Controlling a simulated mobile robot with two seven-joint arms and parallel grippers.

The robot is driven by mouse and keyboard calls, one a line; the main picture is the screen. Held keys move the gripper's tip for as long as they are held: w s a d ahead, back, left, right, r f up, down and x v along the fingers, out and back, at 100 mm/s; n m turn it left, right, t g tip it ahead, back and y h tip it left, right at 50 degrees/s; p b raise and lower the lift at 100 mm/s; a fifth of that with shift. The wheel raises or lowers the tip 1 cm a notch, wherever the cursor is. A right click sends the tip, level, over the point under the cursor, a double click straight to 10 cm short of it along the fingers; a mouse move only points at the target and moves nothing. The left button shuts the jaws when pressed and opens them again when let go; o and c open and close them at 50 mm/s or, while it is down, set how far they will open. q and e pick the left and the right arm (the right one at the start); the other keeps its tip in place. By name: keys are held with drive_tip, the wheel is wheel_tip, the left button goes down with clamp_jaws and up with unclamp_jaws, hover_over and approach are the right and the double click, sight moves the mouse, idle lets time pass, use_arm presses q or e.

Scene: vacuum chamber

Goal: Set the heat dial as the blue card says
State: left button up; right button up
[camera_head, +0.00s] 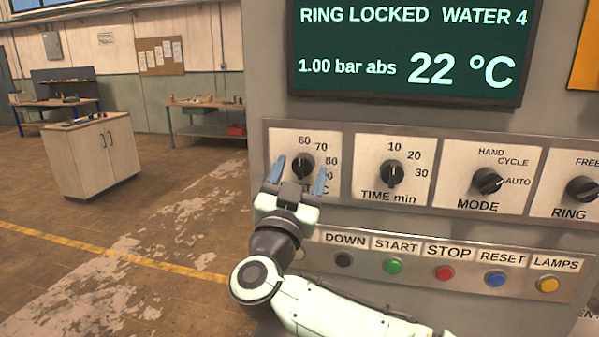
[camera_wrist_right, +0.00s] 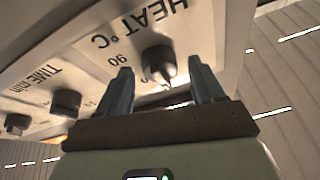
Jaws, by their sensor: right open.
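The heat dial (camera_head: 303,163) is a black knob on a pale plate at the left end of the panel. The numbers 60, 70 and 80 show around it, and the rest of its label is partly covered by my gripper. My right gripper (camera_head: 299,174) is open in front of it, with one finger to each side. In the right wrist view the heat dial (camera_wrist_right: 158,62) shows between and just beyond the open fingertips (camera_wrist_right: 160,68); I see no contact. Its exact pointer setting is hard to read. No blue card shows. My left gripper is not in view.
The time dial (camera_head: 392,174), mode dial (camera_head: 488,182) and ring dial (camera_head: 582,189) are to the right. Below is a button row with the green start button (camera_head: 393,266). The screen (camera_head: 405,50) reads 22 °C, RING LOCKED, WATER 4. Open floor lies left.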

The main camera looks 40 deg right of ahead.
drive_tip(key=c, duration=1)
drive_tip(key=shift+c, duration=0.2)
drive_tip(key=shift+w+m, duration=0.1)
drive_tip(key=shift+m, duration=0.4)
drive_tip(key=m+g+h, duration=0.1)
drive_tip(key=m, duration=0.1)
drive_tip(key=shift+m+g, duration=0.3)
drive_tip(key=shift+g, duration=0.1)
drive_tip(key=m+g, duration=0.1)
drive_tip(key=m, duration=0.2)
drive_tip(key=m+g, duration=0.2)
drive_tip(key=m, duration=0.2)
drive_tip(key=shift+w+a+r+h, duration=0.1)
drive_tip(key=shift+w+a+h, duration=0.05)
drive_tip(key=shift+h, duration=0.25)
drive_tip(key=shift+m, duration=0.3)
drive_tip(key=o, duration=1)
